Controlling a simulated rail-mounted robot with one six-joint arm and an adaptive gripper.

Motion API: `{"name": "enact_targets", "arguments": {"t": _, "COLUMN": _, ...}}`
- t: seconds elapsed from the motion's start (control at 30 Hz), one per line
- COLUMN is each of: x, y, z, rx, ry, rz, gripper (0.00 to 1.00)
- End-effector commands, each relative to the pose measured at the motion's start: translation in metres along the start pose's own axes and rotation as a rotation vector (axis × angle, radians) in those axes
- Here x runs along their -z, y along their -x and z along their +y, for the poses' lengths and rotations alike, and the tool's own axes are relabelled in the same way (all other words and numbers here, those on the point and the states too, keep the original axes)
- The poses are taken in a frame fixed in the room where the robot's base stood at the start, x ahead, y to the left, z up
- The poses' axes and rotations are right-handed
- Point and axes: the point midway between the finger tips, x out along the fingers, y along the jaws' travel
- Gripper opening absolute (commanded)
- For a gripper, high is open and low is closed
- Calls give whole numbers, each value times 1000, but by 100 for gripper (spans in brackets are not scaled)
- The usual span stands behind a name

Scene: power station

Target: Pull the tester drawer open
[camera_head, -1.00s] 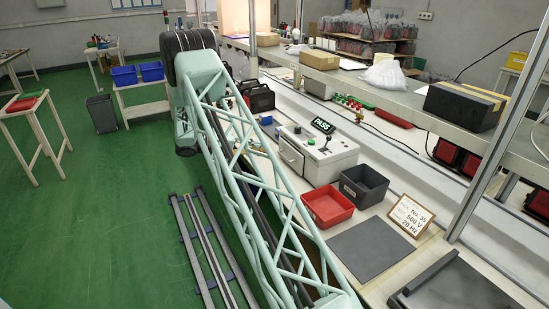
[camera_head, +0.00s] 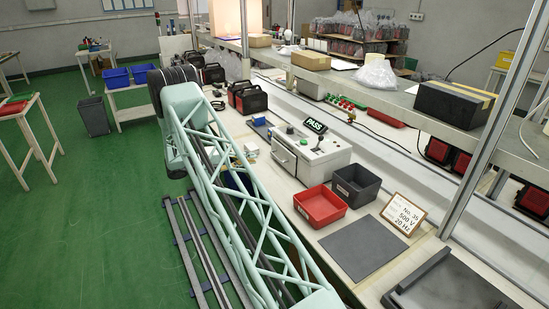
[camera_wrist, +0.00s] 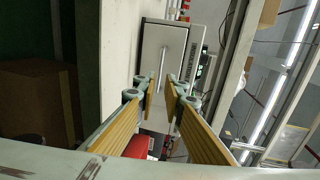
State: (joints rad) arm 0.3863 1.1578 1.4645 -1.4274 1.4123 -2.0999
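The tester (camera_head: 318,153) is a white box on the bench with a green PASS display (camera_head: 315,125) and a small lever on top. Its drawer front (camera_head: 284,158) faces the aisle and looks closed, with a bar handle on it. In the wrist view the picture is turned sideways; the light grey drawer front (camera_wrist: 172,48) is ahead, with its thin bar handle (camera_wrist: 163,58). My gripper (camera_wrist: 162,88) is open, its yellow-padded fingers apart and pointing at the drawer front. The handle shows between the fingertips; I cannot tell if they reach it. The head view does not show my gripper.
A red bin (camera_head: 321,204) and a black bin (camera_head: 356,185) stand right of the tester, by a grey mat (camera_head: 364,247) and a sign (camera_head: 404,214). A shelf (camera_head: 400,97) runs above the bench. A cardboard box (camera_wrist: 35,100) shows left in the wrist view.

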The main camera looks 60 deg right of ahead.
Motion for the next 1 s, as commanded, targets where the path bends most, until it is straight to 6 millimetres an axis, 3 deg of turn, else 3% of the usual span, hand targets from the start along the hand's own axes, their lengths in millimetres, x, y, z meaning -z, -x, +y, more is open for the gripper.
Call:
{"name": "enact_targets", "arguments": {"t": 0.37, "x": 0, "y": -19, "z": 0, "rx": 0, "ry": 0, "rz": 1, "gripper": 10}}
{"name": "enact_targets", "arguments": {"t": 1.0, "x": 1, "y": -100, "z": 1, "rx": 0, "ry": -1, "rz": 1, "gripper": 10}}
